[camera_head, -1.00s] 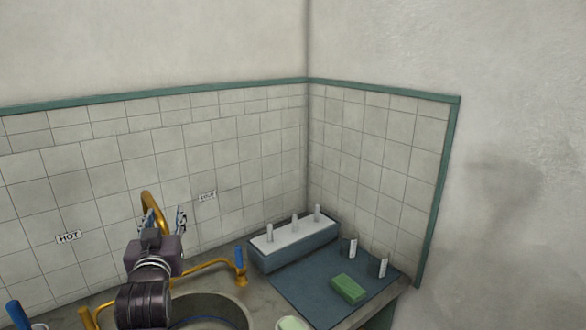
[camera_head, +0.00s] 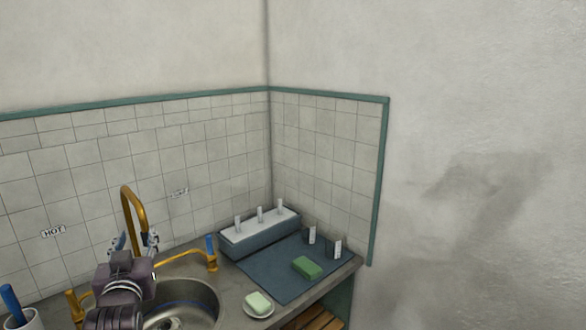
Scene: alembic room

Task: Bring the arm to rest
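My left gripper (camera_head: 134,242) is at the lower left, seen from behind, over the sink area in front of the brass spout. Its fingers show apart on either side of the hand, and I see nothing held between them. The dark wrist and forearm run down to the bottom edge. My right gripper is not in view.
The round sink basin (camera_head: 190,300) and brass tap (camera_head: 134,205) are close to my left arm. A soap dish (camera_head: 259,309), blue mat (camera_head: 270,277) with a green block (camera_head: 307,267), and rack (camera_head: 258,235) stand to the right. A white cup (camera_head: 22,320) is at far left.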

